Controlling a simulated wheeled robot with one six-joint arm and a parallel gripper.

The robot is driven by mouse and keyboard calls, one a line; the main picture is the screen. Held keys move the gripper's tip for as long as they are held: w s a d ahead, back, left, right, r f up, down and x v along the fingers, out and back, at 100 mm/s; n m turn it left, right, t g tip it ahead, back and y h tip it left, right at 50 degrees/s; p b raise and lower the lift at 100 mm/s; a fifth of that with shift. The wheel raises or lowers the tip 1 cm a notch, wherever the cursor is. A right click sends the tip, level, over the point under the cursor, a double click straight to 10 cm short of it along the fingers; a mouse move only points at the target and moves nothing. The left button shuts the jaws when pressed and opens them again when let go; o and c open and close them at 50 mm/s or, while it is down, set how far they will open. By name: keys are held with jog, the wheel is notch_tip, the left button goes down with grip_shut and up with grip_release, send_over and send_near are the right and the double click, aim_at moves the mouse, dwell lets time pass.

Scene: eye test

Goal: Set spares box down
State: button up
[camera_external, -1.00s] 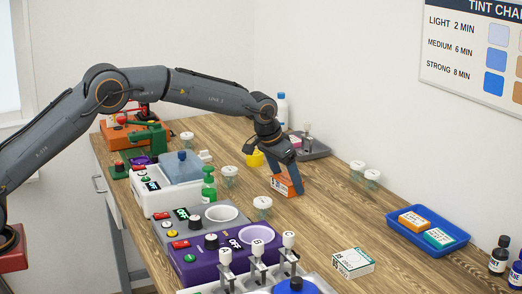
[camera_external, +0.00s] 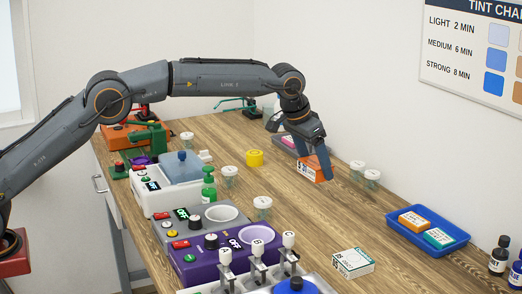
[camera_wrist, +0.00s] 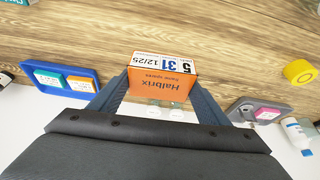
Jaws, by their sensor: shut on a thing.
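An orange box (camera_external: 308,169) with a white printed end is between the fingers of my gripper (camera_external: 314,164). In the wrist view the same box (camera_wrist: 162,84) reads "Halbrix", with a line ending in "spares" and the print "5 31 12/25". My gripper (camera_wrist: 160,97) is shut on it from both sides. The box appears to be above the wooden table (camera_external: 300,215); its exact height is hard to tell. In the external view, my fingers cover part of it.
A blue tray (camera_external: 454,246) holds an orange and a teal box. A grey tray (camera_wrist: 246,106) holds a pink item. Lidded jars (camera_external: 372,177) stand right of the gripper. A yellow roll (camera_external: 254,158) and white-green box (camera_external: 353,263) lie on the table. The table's middle is clear.

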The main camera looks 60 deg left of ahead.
jog(key=d, duration=1)
jog(key=shift+m, duration=0.3)
jog(key=f, duration=0.3)
jog(key=s+d+f+p, duration=0.1)
jog(key=f, duration=0.1)
jog(key=shift+f, duration=0.3)
jog(key=shift+f+p, duration=0.35)
jog(key=shift+f, duration=1.8)
jog(key=shift+f, duration=0.1)
jog(key=o, duration=1.1)
